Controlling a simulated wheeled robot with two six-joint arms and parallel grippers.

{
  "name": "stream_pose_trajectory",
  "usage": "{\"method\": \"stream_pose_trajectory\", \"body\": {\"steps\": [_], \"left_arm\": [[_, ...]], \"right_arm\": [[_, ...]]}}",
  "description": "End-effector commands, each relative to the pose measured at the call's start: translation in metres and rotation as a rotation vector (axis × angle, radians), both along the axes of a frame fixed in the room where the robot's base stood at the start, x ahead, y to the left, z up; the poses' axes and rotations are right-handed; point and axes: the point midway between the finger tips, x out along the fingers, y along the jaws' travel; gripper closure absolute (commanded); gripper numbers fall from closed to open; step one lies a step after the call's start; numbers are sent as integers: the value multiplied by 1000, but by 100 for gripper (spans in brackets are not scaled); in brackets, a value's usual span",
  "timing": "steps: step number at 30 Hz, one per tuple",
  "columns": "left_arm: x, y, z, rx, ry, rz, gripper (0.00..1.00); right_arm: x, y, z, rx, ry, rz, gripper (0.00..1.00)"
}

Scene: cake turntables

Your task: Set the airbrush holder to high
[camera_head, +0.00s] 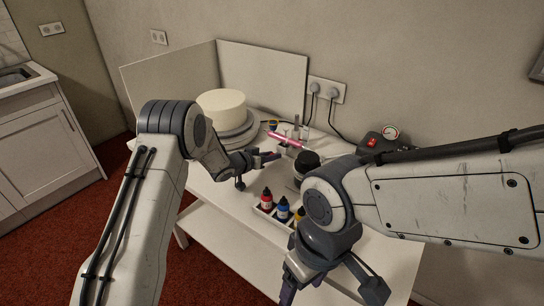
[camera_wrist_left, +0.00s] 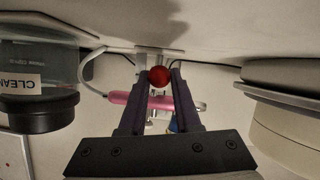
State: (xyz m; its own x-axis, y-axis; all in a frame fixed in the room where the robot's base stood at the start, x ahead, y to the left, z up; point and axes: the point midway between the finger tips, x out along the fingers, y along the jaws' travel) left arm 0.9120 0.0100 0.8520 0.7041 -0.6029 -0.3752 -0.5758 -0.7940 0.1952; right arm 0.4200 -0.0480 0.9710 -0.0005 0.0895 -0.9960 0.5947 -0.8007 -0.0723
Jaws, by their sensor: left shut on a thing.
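The pink airbrush (camera_head: 287,139) rests across its small pale holder at the back of the table. The airbrush also shows in the left wrist view (camera_wrist_left: 122,97), lying crosswise beyond my fingers. A round red knob (camera_wrist_left: 159,76) sits between my left fingertips, in front of a pale bracket (camera_wrist_left: 150,51). My left gripper (camera_head: 268,157) is shut on this knob, just in front of the airbrush in the head view. The knob is hidden in the head view. My right gripper (camera_head: 287,291) hangs low at the bottom edge, partly cut off; its jaws cannot be judged.
A white cake (camera_head: 221,104) on a grey turntable (camera_head: 238,133) stands left of my left gripper. A dark-lidded cleaning jar (camera_head: 307,161) stands to its right. Red (camera_head: 266,199) and blue (camera_head: 283,209) bottles stand in front. A compressor (camera_head: 374,143) sits at the back right.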

Motion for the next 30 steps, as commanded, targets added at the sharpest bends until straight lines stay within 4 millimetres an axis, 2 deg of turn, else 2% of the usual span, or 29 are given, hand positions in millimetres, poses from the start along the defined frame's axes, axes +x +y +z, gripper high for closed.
{"method": "stream_pose_trajectory", "body": {"steps": [21,26,30], "left_arm": [[-1,-2,0,0,1,-4,100],[-1,-2,11,0,0,-5,100],[-1,-2,29,-1,-4,-7,100]], "right_arm": [[0,0,1,0,0,0,27],[0,0,8,0,0,0,27],[0,0,21,0,0,0,27]]}}
